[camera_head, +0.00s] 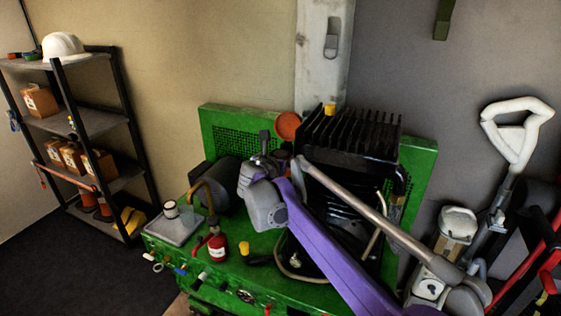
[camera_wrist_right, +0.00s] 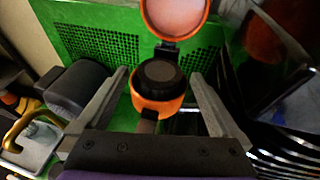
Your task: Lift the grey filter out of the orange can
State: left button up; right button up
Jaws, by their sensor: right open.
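The orange can (camera_wrist_right: 160,105) stands upright with its round orange lid (camera_wrist_right: 175,15) swung open behind it. The dark grey filter (camera_wrist_right: 160,74) sits inside the can, its round top showing in the mouth. In the wrist view my right gripper (camera_wrist_right: 158,80) is open, with one finger on each side of the can and the filter between them; I see no contact. In the head view the orange lid (camera_head: 288,125) shows behind my right gripper (camera_head: 272,155), which hides most of the can. My left gripper is not in view.
The can stands on a green machine (camera_head: 265,245) with a perforated back panel. A black finned block (camera_head: 350,135) rises to the right. A dark cylinder (camera_head: 218,183), a tray (camera_head: 174,225) and a red bottle (camera_head: 217,247) lie left and in front. A shelf rack (camera_head: 85,120) stands far left.

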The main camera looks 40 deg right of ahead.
jog(key=shift+w+d+f, duration=0.25)
jog(key=shift+w+d, duration=0.15)
jog(key=shift+d, duration=0.1)
jog(key=shift+a+r, duration=0.1)
jog(key=c, duration=1.3)
